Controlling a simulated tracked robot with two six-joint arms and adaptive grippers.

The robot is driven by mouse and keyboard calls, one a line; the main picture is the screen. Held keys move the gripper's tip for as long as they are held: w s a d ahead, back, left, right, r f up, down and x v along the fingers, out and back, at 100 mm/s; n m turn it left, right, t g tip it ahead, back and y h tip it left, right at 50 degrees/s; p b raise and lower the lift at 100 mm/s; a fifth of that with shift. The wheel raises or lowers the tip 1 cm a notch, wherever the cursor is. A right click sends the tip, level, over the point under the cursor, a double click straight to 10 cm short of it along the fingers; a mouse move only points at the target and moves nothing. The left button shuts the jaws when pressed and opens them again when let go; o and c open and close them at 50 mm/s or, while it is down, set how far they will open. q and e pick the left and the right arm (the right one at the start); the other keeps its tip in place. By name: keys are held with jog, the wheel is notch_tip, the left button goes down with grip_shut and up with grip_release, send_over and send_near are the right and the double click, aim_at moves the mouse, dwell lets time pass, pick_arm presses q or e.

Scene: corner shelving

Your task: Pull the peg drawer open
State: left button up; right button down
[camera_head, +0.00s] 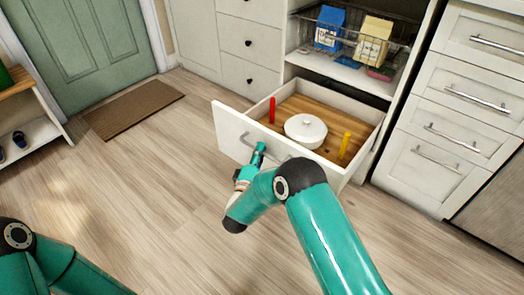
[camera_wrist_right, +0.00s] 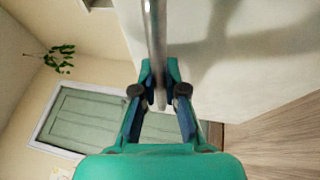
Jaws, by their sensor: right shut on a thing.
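The peg drawer (camera_head: 240,130) stands pulled out of the cabinet in the head view, with its wooden floor in sight. A red peg (camera_head: 272,110) and a yellow peg (camera_head: 344,145) stand upright inside, on either side of a white lidded pot (camera_head: 305,130). My right gripper (camera_head: 259,152) is at the drawer's front. In the right wrist view its fingers (camera_wrist_right: 160,92) are shut on the metal bar handle (camera_wrist_right: 154,35). My arm hides part of the handle and drawer front in the head view. My left arm shows at the lower left, but its gripper is out of view.
Above the drawer, an open shelf holds a wire basket (camera_head: 350,45) with a blue box (camera_head: 329,28) and a cream box (camera_head: 373,41). Closed drawers (camera_head: 440,140) stand to the right. The wooden floor in front is clear, with a brown mat (camera_head: 134,108) by the green door.

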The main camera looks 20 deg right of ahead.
jog(key=c, duration=1.3)
grip_release()
jog(key=shift+w+a+f, duration=0.2)
jog(key=shift+a, duration=0.05)
jog(key=shift+o, duration=0.5)
jog(key=shift+d+r, duration=0.1)
jog(key=shift+d, duration=0.1)
jog(key=shift+s, duration=0.1)
jog(key=v, duration=1.2)
